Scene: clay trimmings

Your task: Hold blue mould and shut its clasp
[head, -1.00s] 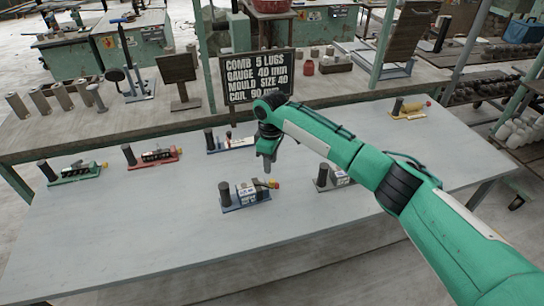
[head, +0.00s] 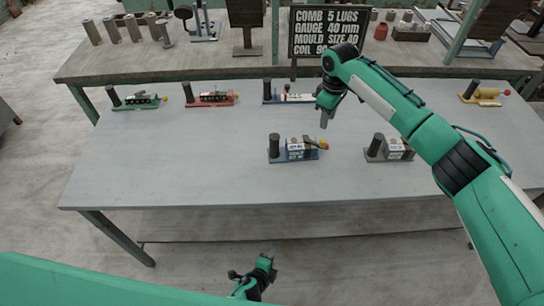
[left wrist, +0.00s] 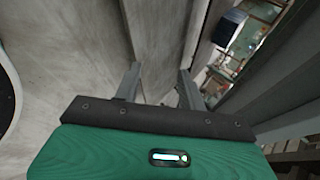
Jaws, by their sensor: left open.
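A mould with a dark blue base (head: 297,159), a black post and a red-tipped lever stands at the front middle of the table; whether its clasp is shut is too small to tell. Another mould with a blue base (head: 290,100) stands behind it, partly hidden by my right arm. My right gripper (head: 325,118) points down above the table, behind and right of the front blue mould, apart from it; its jaws are too small to read. My left gripper (head: 262,272) is low in front of the table, far from the moulds. In the left wrist view (left wrist: 159,82) it is open and empty.
A green mould (head: 138,102), a red mould (head: 212,99), a grey mould (head: 389,150) and a yellow mould (head: 485,95) also stand on the grey table (head: 180,165). A lettered board (head: 326,30) stands behind. The table's left and front are clear.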

